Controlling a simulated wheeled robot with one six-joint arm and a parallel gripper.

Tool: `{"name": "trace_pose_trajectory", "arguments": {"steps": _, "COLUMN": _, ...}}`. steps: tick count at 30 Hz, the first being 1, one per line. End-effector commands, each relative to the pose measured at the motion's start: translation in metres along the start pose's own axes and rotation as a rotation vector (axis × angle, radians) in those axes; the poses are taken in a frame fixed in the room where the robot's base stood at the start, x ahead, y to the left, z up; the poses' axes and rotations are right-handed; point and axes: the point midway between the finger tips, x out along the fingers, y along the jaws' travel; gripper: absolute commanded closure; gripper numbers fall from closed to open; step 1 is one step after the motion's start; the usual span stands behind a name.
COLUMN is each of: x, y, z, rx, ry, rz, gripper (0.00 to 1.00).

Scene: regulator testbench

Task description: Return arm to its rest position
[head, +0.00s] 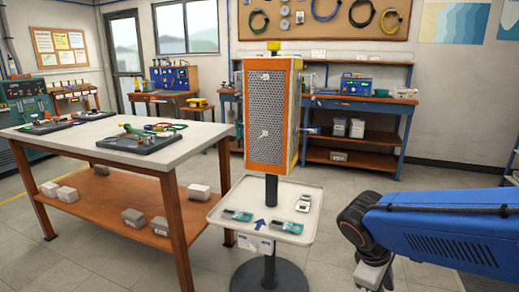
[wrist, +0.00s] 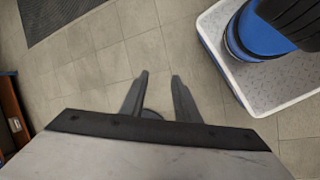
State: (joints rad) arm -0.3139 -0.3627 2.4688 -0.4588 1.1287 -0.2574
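My blue arm (head: 440,232) reaches in from the right edge of the head view, beside the testbench stand. Its wrist bends down near the bottom edge, and the fingers are cut off or hidden there. In the wrist view my gripper (wrist: 159,76) shows two dark fingers standing apart with nothing between them. It is open and empty, above bare floor tiles.
An orange perforated panel (head: 268,115) stands on a post above a white tray (head: 237,196) holding several small devices. A white-topped table (head: 75,140) is at the left. A workbench (head: 372,102) is at the back. Open floor (head: 345,195) lies between.

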Motion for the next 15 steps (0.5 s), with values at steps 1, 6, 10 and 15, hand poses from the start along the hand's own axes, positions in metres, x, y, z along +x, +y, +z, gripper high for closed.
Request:
{"name": "trace_pose_trajectory", "arguments": {"steps": 1, "x": -0.003, "y": -0.002, "z": 0.008, "rx": 0.069, "ry": 0.035, "rz": -0.018, "gripper": 0.71}}
{"name": "trace_pose_trajectory", "arguments": {"steps": 6, "x": -0.015, "y": -0.014, "z": 0.025, "rx": 0.298, "ry": 0.153, "rz": -0.088, "gripper": 0.71}}
{"name": "trace_pose_trajectory", "arguments": {"steps": 10, "x": -0.026, "y": -0.022, "z": 0.036, "rx": 0.47, "ry": 0.245, "rz": -0.139, "gripper": 0.71}}
{"name": "trace_pose_trajectory", "arguments": {"steps": 15, "x": -0.042, "y": -0.031, "z": 0.045, "rx": 0.675, "ry": 0.363, "rz": -0.197, "gripper": 0.71}}
